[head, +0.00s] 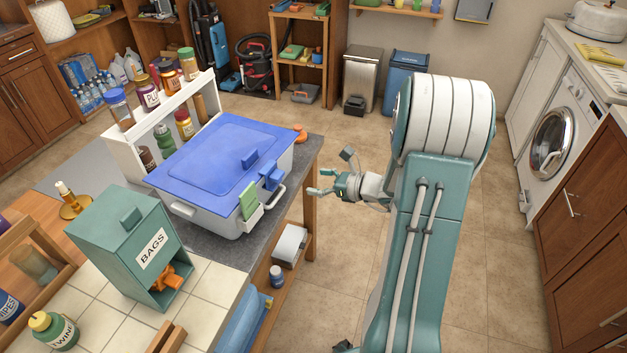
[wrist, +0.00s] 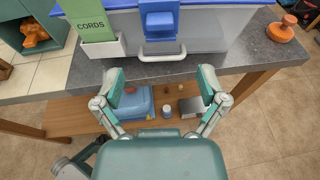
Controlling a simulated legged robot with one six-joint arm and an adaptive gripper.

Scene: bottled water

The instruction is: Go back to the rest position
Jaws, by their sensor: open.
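My gripper (head: 322,182) is open and empty in the head view, in the air just right of the counter's edge. In the wrist view my gripper (wrist: 163,82) shows two spread teal fingers with nothing between them. Past the fingers are the front of a clear bin (head: 218,222) with a blue lid (head: 225,150) and the counter edge (wrist: 225,68). The gripper is apart from the bin. No bottle is in the gripper.
A teal BAGS box (head: 125,240) and a white rack (head: 125,155) of jars stand on the counter. Small items lie on the shelf (wrist: 75,115) below. Bottled water (head: 85,97) stands at the back left. Tiled floor is clear around my arm.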

